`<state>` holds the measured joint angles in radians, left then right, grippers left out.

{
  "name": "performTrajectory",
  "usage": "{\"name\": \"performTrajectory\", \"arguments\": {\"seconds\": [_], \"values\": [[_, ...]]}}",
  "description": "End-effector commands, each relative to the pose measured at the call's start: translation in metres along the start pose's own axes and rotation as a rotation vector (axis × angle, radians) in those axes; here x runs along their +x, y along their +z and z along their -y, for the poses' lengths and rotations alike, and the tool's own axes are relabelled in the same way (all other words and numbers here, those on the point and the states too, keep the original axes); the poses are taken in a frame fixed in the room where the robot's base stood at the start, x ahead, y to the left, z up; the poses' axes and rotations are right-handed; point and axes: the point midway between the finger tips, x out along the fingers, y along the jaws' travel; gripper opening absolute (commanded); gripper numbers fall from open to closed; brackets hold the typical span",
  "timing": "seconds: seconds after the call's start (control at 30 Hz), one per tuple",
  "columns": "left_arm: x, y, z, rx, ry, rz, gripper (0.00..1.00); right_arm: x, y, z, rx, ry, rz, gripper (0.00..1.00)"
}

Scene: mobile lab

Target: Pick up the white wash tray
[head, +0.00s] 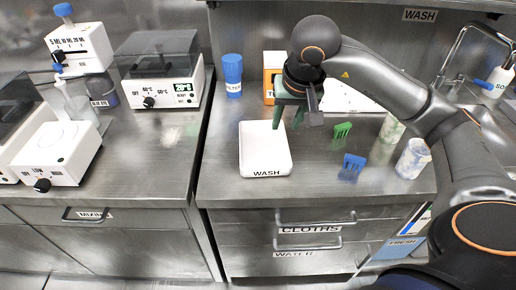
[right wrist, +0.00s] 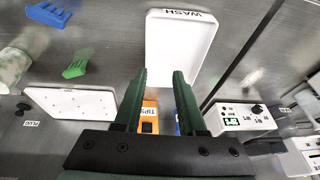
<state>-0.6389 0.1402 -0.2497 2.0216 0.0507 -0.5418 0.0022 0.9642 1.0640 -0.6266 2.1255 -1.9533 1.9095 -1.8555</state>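The white wash tray (head: 266,152) lies flat on the steel counter, with the word WASH on its front rim. It looks empty. My right gripper (head: 288,122) is above the tray's back right part in the head view, its green fingers pointing down. In the right wrist view the tray (right wrist: 182,48) lies beyond the fingertips, and the gripper (right wrist: 160,78) is open with nothing between its fingers. Whether the fingers touch the tray I cannot tell. My left gripper is not in view.
A blue-capped FILTER bottle (head: 232,76) and an orange TIPS box (head: 273,68) stand behind the tray. A green rack piece (head: 342,130), a blue one (head: 352,167) and two marbled cups (head: 412,158) are to the right. Drawers (head: 310,231) are below the counter.

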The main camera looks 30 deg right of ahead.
Motion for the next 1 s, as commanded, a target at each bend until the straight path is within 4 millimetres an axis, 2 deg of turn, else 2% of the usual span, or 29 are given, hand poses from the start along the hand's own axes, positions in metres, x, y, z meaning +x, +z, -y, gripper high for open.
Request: {"name": "performTrajectory", "arguments": {"seconds": [0.1,0.2,0.4,0.67,0.9,1.0], "values": [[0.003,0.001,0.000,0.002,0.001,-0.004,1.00,-0.002,-0.012,-0.017,-0.018,0.063,-0.054,0.40],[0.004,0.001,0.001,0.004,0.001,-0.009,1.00,0.012,-0.013,-0.021,-0.020,0.075,-0.058,0.40],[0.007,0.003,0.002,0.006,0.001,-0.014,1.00,0.049,-0.015,-0.022,-0.020,0.072,-0.056,0.40],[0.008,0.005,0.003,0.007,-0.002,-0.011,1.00,0.070,-0.016,-0.024,-0.019,0.070,-0.056,0.40],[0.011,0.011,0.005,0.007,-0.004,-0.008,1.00,0.106,-0.014,-0.027,-0.019,0.069,-0.054,0.40],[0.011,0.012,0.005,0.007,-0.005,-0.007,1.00,0.114,-0.015,-0.028,-0.019,0.068,-0.057,0.40]]}}
